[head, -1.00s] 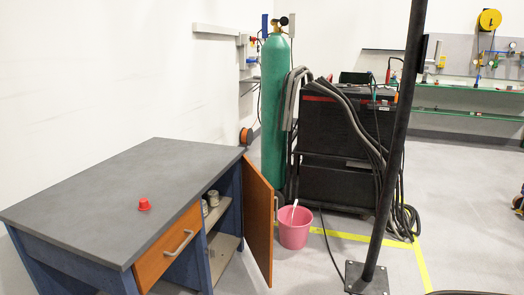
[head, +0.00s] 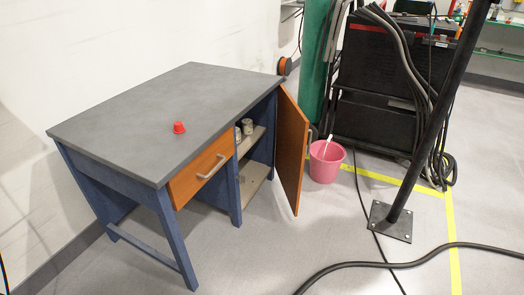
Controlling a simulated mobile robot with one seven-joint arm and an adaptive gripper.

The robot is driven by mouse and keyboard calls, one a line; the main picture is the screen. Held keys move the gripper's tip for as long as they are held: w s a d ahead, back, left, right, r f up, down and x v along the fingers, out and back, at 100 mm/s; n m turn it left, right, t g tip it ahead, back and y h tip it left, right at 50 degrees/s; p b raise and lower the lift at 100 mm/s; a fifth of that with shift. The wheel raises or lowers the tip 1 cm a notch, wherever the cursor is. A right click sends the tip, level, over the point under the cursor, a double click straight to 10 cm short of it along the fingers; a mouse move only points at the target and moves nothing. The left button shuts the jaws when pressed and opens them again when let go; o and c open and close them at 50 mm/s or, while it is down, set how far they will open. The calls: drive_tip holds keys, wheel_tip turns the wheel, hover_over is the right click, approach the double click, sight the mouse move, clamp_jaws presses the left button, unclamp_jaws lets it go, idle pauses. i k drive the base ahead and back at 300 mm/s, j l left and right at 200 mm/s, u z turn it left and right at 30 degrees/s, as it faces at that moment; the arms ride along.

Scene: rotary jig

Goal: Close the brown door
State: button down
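The brown door (head: 291,150) is on the right side of a blue desk with a grey top (head: 180,105). It stands wide open, swung out from the cabinet, with its edge towards the floor at the front. A handle (head: 310,137) shows on the door's right side. The open cabinet shows a shelf (head: 252,140) with small metallic jars (head: 246,127). A brown drawer (head: 203,168) with a silver handle is shut, left of the cabinet. My gripper is not in the head view.
A red cup-like object (head: 179,127) sits on the desk top. A pink bucket (head: 325,162) stands close behind the door. A dark pole on a base plate (head: 390,222) and a black cable (head: 425,258) are at the right. The floor in front of the door is clear.

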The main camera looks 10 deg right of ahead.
sight(293, 130)
drive_tip(key=l+u, duration=0.45)
drive_tip(key=l, duration=0.75)
drive_tip(key=k+l+u, duration=0.1)
drive_tip(key=l, duration=0.5)
drive_tip(key=k+l+u, duration=0.1)
drive_tip(key=l, duration=0.5)
drive_tip(key=k+l, duration=0.1)
drive_tip(key=l, duration=1.25)
drive_tip(key=k+l, duration=0.15)
drive_tip(key=l, duration=0.5)
drive_tip(key=i+l+z, duration=0.1)
drive_tip(key=i+l, duration=0.55)
